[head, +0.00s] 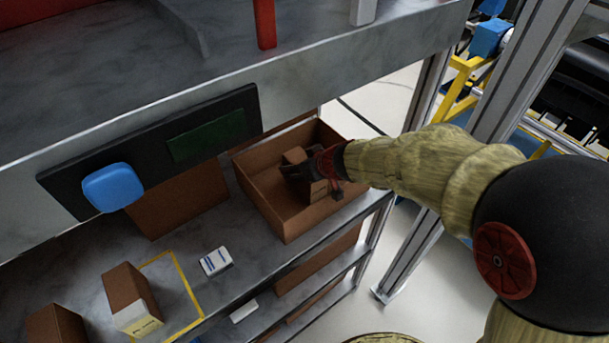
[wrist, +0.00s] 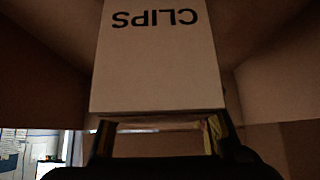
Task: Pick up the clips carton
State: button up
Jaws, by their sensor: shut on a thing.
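The clips carton (wrist: 158,60) fills the middle of the wrist view, with the word CLIPS upside down on its pale face. My gripper (wrist: 160,132) is shut on it, with a finger at each side. In the head view my gripper (head: 313,168) reaches from the right into an open brown box (head: 283,224) on the shelf. The carton shows there as brown parts (head: 294,156) partly hidden by the gripper. Whether the carton touches the box floor cannot be told.
A dark panel (head: 65,190) with a blue pad (head: 113,187) hangs left of the box. A brown carton with a pale label (head: 131,298) and a small white box (head: 216,261) stand on the shelf. A shelf (head: 320,52) lies above; a metal post (head: 470,110) stands right.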

jog(key=c, duration=0.6)
jog(key=shift+c, duration=0.3)
